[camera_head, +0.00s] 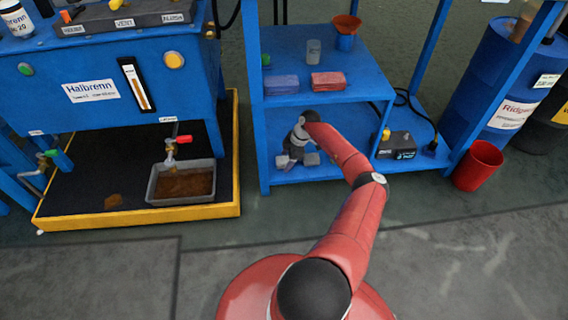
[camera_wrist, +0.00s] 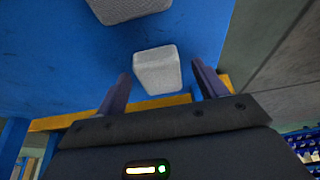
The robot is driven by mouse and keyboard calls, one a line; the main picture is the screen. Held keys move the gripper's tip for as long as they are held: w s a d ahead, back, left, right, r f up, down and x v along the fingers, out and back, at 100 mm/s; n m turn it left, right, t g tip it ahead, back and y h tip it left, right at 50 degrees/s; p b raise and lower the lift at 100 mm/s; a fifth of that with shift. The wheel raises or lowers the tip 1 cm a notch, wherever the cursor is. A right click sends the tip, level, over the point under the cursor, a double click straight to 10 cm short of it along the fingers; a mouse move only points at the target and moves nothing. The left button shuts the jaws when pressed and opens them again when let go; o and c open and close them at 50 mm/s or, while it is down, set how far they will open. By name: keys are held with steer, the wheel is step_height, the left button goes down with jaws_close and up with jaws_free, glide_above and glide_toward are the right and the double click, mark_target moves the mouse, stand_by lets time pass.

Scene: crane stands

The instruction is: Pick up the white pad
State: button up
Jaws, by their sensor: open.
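A white pad (camera_wrist: 157,72) lies on the blue lower shelf, in the wrist view between and just beyond my fingertips. It looks like the left of two pale blocks in the head view (camera_head: 283,161). A second, greyer pale pad (camera_wrist: 128,8) lies near it, cut off by the top edge of the wrist view. It looks like the right block in the head view (camera_head: 312,159). My gripper (camera_wrist: 161,72) is open, with one finger toward each side of the nearer pad. No contact is visible. In the head view my gripper (camera_head: 291,151) is low inside the shelf, partly hidden by my arm.
The upper shelf (camera_head: 350,62) holds a blue pad (camera_head: 281,85), a red pad (camera_head: 328,81), a clear jar (camera_head: 313,52) and an orange funnel (camera_head: 346,27). A dark box (camera_head: 396,146) stands right on the lower shelf. Shelf posts flank the opening. A red bucket (camera_head: 477,165) stands right.

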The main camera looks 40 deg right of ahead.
steer(key=shift+c, duration=0.3)
steer(key=c, duration=1)
steer(key=shift+r, duration=0.15)
